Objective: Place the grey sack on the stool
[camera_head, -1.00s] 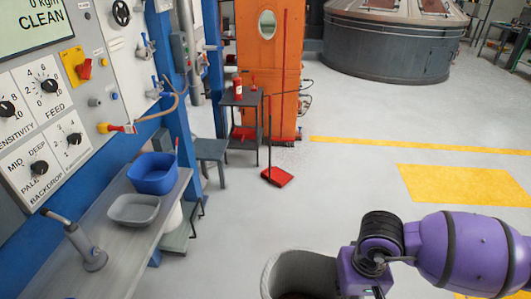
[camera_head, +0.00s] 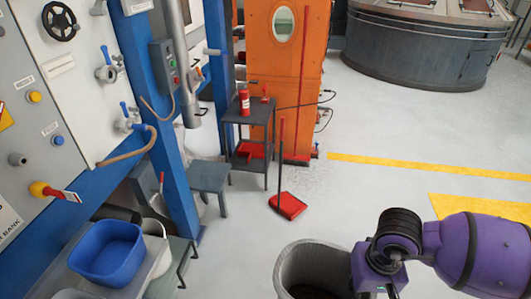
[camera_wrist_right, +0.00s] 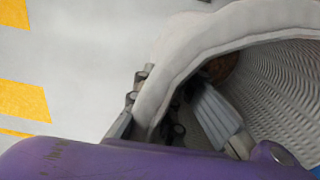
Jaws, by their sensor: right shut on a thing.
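The grey sack (camera_head: 292,262) is open-topped, with a thick rim and dark contents, at the bottom centre of the head view. It also fills the right side of the right wrist view (camera_wrist_right: 195,42). My right gripper (camera_wrist_right: 165,112) is shut on the sack's rim, one finger outside and one inside. In the head view my purple right arm comes in from the right, and the fingertips are hidden. The grey stool (camera_head: 208,177) stands beyond the sack to the left, beside a blue post. Its top looks bare. My left gripper is not in view.
A red dustpan (camera_head: 288,206) with an upright handle is on the floor to the stool's right. A bench with a blue tub (camera_head: 107,252) is at left. Floor on the right is clear.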

